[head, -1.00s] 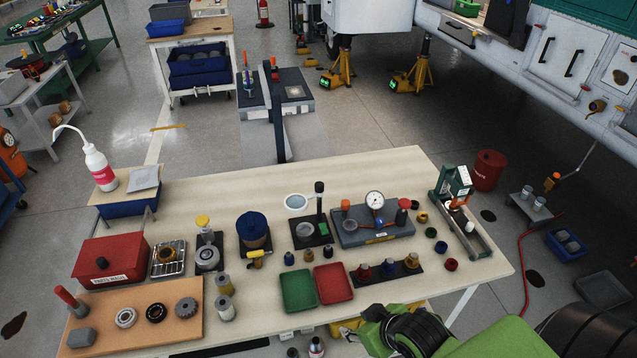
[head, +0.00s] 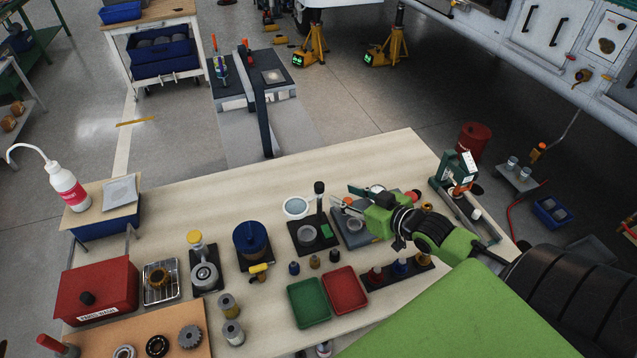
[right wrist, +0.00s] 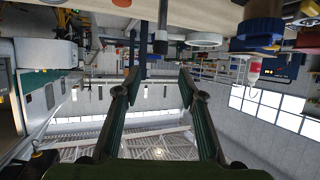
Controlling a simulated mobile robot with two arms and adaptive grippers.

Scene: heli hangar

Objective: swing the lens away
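The lens (head: 296,207) is a round glass in a white ring, held out to the left of a black-knobbed post (head: 319,188). The post stands on a black base (head: 301,245) with a round metal seat (head: 307,233) and a green patch. In the right wrist view, which is upside down, the lens ring (right wrist: 203,40) and the post's dark knob (right wrist: 160,44) show near the top. My right gripper (head: 342,196) is open and empty, just right of the post and apart from it. Its spread fingers (right wrist: 157,78) point toward the post. My left gripper is out of view.
A grey gauge fixture (head: 350,238) lies under my right gripper. Green (head: 308,303) and red (head: 345,290) trays are in front of the lens base. A blue-topped pot (head: 250,238) stands to its left. The bench behind the lens is clear.

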